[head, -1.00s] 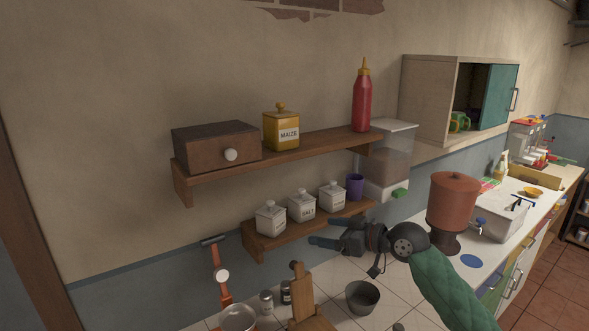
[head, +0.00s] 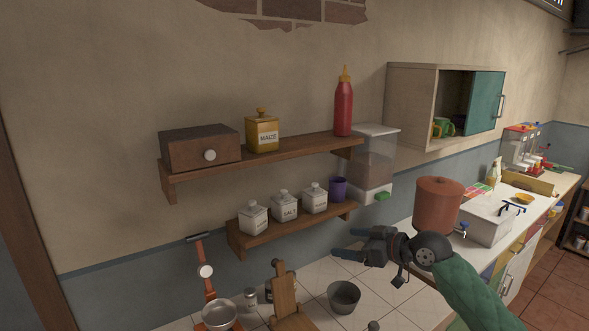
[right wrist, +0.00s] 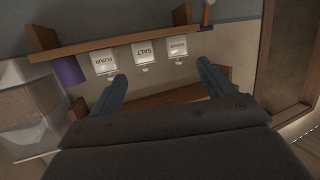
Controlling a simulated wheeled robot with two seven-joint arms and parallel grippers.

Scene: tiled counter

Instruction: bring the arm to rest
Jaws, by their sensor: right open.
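My right gripper (head: 346,246) is open and empty above the tiled counter (head: 395,297), in front of the lower wall shelf and to the right of its jars. Its arm comes in from the lower right in the head view. In the right wrist view the two blue fingers of my right gripper (right wrist: 162,82) stand wide apart with nothing between them. The salt jar (right wrist: 146,54) and the flour jar (right wrist: 104,62) show beyond the fingers, apart from them. My left gripper is not in view.
The lower shelf (head: 270,236) holds white jars and a purple cup (head: 338,188). The upper shelf (head: 290,155) holds a drawer box, a maize jar (head: 262,132) and a red bottle (head: 343,106). A dark bowl (head: 343,297) and a wooden board (head: 284,296) are below. A brown-red dispenser (head: 437,204) stands right.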

